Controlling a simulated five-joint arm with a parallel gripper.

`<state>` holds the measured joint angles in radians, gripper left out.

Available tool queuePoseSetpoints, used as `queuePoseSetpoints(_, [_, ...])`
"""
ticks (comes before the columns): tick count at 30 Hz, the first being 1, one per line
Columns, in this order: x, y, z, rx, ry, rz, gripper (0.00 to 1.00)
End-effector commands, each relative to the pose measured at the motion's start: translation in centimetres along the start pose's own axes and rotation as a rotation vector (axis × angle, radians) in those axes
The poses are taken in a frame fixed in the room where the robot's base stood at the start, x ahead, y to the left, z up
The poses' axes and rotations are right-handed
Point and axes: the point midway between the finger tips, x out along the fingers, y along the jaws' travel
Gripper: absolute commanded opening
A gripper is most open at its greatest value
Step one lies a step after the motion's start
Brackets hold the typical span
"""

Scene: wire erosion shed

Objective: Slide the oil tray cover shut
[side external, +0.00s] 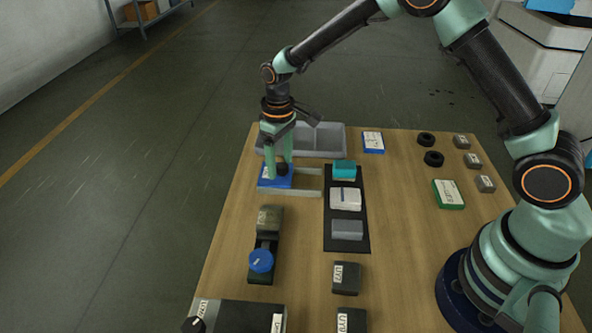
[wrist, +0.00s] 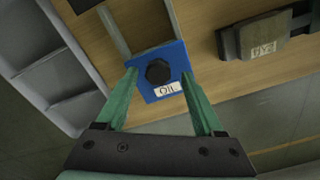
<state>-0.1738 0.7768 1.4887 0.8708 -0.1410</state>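The blue oil tray cover (side external: 283,184) sits over the left part of the pale oil tray (side external: 300,191) in the side external view. The tray's right part is uncovered. In the wrist view the cover (wrist: 150,54) has a black knob (wrist: 158,71) and a white label reading OIL. My gripper (side external: 278,172) points down over the cover. In the wrist view my gripper (wrist: 160,72) has its fingers apart, one on each side of the knob, with gaps visible between them and the knob. Whether the fingertips touch the cover is unclear.
A grey divided bin (side external: 318,138) stands just behind the tray. A black mat (side external: 329,222) with several blocks lies to its right. A device with a blue knob (side external: 261,261) stands in front. Bare wood shows between the mat and the green-edged box (side external: 448,194).

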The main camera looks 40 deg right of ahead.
Motion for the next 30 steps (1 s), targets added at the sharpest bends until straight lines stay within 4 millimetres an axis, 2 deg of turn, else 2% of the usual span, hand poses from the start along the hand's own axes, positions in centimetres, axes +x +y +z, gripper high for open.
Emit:
queuePoseSetpoints(4, [-0.3, 0.1, 0.1, 0.001, -0.001, 0.0, 0.69])
queuePoseSetpoints(7, [-1.4, 0.1, 0.0, 0.001, -0.001, 0.0, 0.69])
queuePoseSetpoints(21, [-10.2, 0.0, 0.0, 0.0, 0.003, 0.0, 0.69])
queuePoseSetpoints(25, [-11.5, 0.0, -0.1, 0.0, 0.002, 0.0, 0.69])
queuePoseSetpoints(30, [-12.1, 0.0, 0.0, 0.0, 0.0, 0.0, 0.69])
